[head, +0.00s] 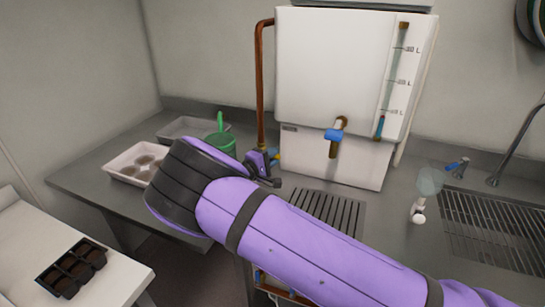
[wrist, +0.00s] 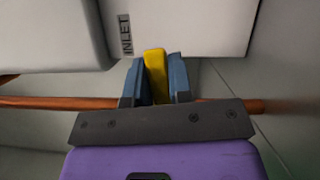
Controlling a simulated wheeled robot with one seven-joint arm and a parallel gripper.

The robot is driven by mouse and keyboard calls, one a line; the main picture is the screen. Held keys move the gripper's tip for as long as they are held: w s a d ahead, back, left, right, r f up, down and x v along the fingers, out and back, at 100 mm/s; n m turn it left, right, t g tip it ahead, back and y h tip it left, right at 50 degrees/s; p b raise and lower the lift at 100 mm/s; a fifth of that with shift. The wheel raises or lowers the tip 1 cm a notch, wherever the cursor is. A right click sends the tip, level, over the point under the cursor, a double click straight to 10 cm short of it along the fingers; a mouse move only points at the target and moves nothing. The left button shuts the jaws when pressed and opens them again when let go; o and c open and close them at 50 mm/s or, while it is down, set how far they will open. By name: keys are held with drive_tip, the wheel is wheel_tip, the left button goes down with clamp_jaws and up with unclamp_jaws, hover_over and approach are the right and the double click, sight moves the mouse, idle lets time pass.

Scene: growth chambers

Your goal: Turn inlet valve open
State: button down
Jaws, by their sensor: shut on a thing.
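The inlet valve's yellow lever (wrist: 155,73) stands between the two blue-grey fingers of my gripper (wrist: 157,84) in the wrist view. My gripper is shut on it. The lever appears roughly crosswise to the copper pipe (wrist: 60,103), tilted slightly. A dark INLET label (wrist: 126,37) is on the white tank just beyond the lever. In the head view my gripper (head: 270,164) is at the lower end of the copper pipe (head: 259,85), left of the white tank (head: 320,70). My arm and wrist partly cover the area, and the lever cannot be made out there. The valve body is hidden.
A blue-handled tap (head: 335,134) sticks out of the tank front, above a slotted drain (head: 325,210). A green can (head: 219,144) and a white tray (head: 118,163) of round items stand left of my gripper. A sink grid (head: 490,225) is at right.

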drive_tip(key=n, duration=0.1)
drive_tip(key=r+n+t, duration=0.1)
drive_tip(key=n, duration=0.1)
drive_tip(key=r+n, duration=0.1)
drive_tip(key=shift+w+a+n+t+h, duration=0.1)
drive_tip(key=shift+a+n+t+h, duration=0.2)
drive_tip(key=shift+w+a+r+n+t+y, duration=0.2)
drive_tip(key=shift+n+t, duration=0.25)
drive_tip(key=shift+n, duration=0.5)
drive_tip(key=shift+s+a+r+n+t+y, duration=0.15)
drive_tip(key=shift+a+r+n+t, duration=0.2)
drive_tip(key=shift+n, duration=0.55)
drive_tip(key=shift+w+a+r+n+t+y, duration=0.2)
drive_tip(key=shift+n+t, duration=0.3)
drive_tip(key=shift+n, duration=0.45)
drive_tip(key=c, duration=1)
unclamp_jaws()
drive_tip(key=shift+r, duration=0.15)
